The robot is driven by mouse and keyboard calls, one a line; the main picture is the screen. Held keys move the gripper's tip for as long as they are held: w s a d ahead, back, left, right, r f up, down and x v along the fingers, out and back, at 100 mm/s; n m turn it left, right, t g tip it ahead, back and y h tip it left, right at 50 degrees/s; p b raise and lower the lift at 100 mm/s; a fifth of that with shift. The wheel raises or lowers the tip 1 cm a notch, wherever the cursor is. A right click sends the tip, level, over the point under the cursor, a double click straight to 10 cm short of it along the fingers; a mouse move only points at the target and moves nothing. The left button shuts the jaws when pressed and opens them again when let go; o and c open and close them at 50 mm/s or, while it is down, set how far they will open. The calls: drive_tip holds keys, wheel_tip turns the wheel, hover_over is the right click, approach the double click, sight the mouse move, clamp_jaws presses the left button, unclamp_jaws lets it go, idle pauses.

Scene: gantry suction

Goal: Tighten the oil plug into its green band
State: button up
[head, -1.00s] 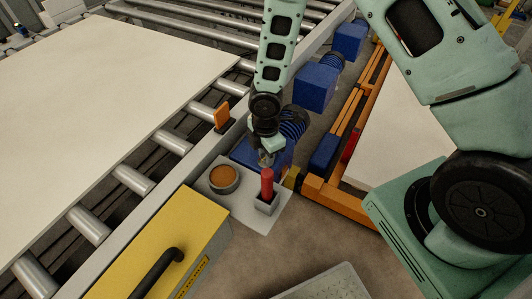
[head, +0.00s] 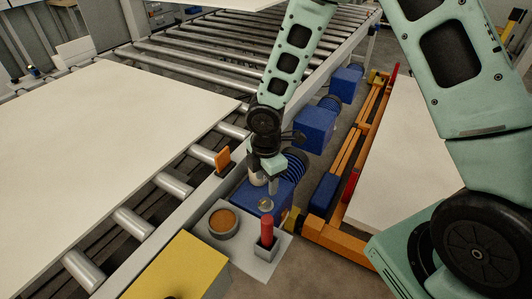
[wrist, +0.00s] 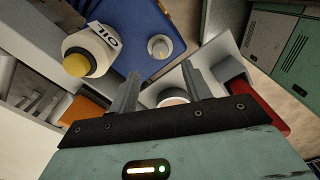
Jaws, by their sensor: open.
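The oil plug (wrist: 159,46) is a small round grey knob on top of a blue housing (wrist: 125,22) in the wrist view. In the head view the plug (head: 265,205) sits on the blue housing (head: 283,193), below my gripper (head: 270,184). My gripper (wrist: 158,88) is open and empty in the wrist view, its two fingers apart and the plug beyond their tips. I cannot make out a green band around the plug. A white oil bottle (wrist: 92,48) with a yellow cap stands beside the housing, left of the plug.
A grey tray (head: 262,268) holds a round cup with brown contents (head: 222,221) and a red-handled tool (head: 267,229) in a square holder. An orange bracket (head: 222,159) stands at the conveyor edge. An orange frame (head: 342,240) lies to the right.

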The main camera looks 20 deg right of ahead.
wheel_tip(320, 180, up, 9)
drive_tip(key=p, duration=0.1)
hover_over(266, 201)
idle(0.3)
wheel_tip(266, 201, down, 17)
drive_tip(key=m+b, duration=0.1)
drive_tip(key=m, duration=1.2)
drive_tip(key=shift+w+f+m+b, duration=0.1)
drive_tip(key=shift+f+m+b, duration=0.05)
drive_tip(key=shift+m+b, duration=0.2)
drive_tip(key=shift+c, duration=0.3)
